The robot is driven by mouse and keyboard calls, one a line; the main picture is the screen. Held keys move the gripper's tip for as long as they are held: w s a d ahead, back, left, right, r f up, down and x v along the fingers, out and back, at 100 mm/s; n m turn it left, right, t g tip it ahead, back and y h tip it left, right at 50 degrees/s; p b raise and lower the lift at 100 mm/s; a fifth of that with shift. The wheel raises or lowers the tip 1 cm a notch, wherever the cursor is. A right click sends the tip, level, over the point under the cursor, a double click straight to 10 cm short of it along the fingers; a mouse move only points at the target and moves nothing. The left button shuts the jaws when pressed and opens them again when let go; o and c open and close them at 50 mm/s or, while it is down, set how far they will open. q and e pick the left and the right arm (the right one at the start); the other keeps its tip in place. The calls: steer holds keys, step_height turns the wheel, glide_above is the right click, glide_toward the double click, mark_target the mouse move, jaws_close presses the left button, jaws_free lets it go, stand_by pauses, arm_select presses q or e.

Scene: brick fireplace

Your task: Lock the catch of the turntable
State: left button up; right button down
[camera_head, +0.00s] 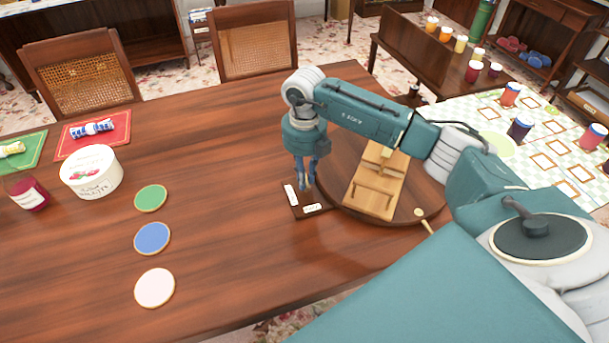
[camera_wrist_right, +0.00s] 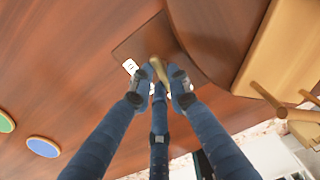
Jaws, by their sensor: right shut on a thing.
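The turntable (camera_head: 340,160) is a round brown wooden disc on the table at centre right; its edge also shows in the wrist view (camera_wrist_right: 205,35). Beside its left edge lies a small dark catch plate (camera_head: 299,212) with two white labels. My right gripper (camera_head: 307,184) points down over this plate. In the wrist view its fingertips (camera_wrist_right: 162,82) are closed around a tan catch lever (camera_wrist_right: 158,67). The fingers partly cover the plate and one label, so I cannot tell the lever's exact position against the labels. My left gripper is not in view.
A light wooden stand (camera_head: 370,198) sits on the turntable, and a pale-knobbed peg (camera_head: 421,213) is at its front edge. Green (camera_head: 150,198), blue (camera_head: 152,238) and white (camera_head: 154,287) coasters lie left, beyond bare table. A white tub (camera_head: 91,175) stands farther left.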

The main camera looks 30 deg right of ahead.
steer(key=m, duration=0.4)
steer(key=shift+w+r+p, duration=0.1)
steer(key=shift+w+p, duration=0.05)
steer(key=shift+p, duration=0.15)
steer(key=m, duration=0.4)
steer(key=shift+d+p, duration=0.1)
steer(key=shift+p, duration=0.25)
steer(key=m+p, duration=0.1)
steer(key=m, duration=0.3)
steer(key=shift+d, duration=0.1)
steer(key=shift+w+d+m+p, duration=0.1)
steer(key=shift+m+p, duration=0.6)
steer(key=shift+m, duration=1.5)
steer(key=c, duration=1.7)
jaws_free()
steer(key=shift+o, duration=0.2)
step_height(320, 180, up, 12)
